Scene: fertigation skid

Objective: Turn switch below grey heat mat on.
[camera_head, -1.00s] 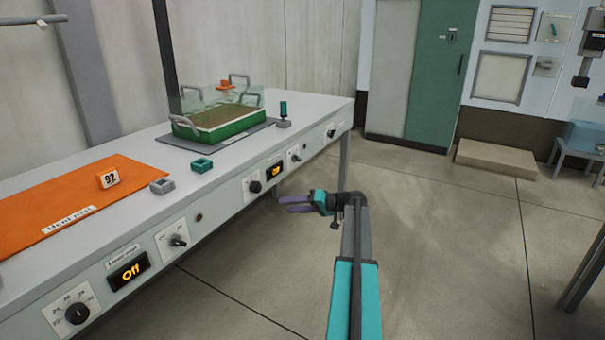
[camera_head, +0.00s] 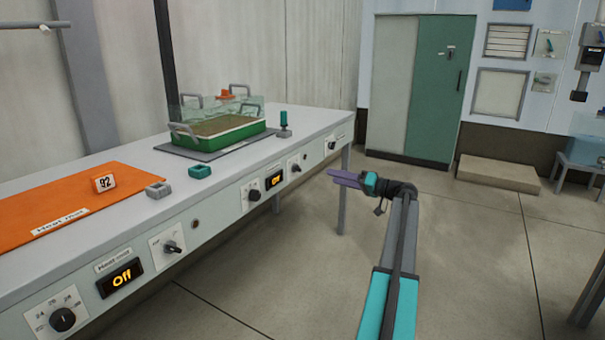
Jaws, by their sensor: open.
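The grey heat mat (camera_head: 180,152) lies on the far part of the bench, under a green tray with a clear cover (camera_head: 222,133). On the bench front below it are a dial (camera_head: 252,195), a small lit display (camera_head: 275,180) and a rotary switch (camera_head: 295,168). The display's text is too small to read surely. Another knob (camera_head: 332,145) sits near the bench's far end. My gripper (camera_head: 332,179) is open and empty, in front of the bench and right of the switch in the picture, pointing left and apart from the panel.
An orange heat mat (camera_head: 60,200) lies nearer, with an "Off" display (camera_head: 121,277), a switch (camera_head: 172,247) and a dial (camera_head: 63,320) below it. A bench leg (camera_head: 344,190) stands behind my gripper. The floor to the right is clear up to a low step (camera_head: 498,174).

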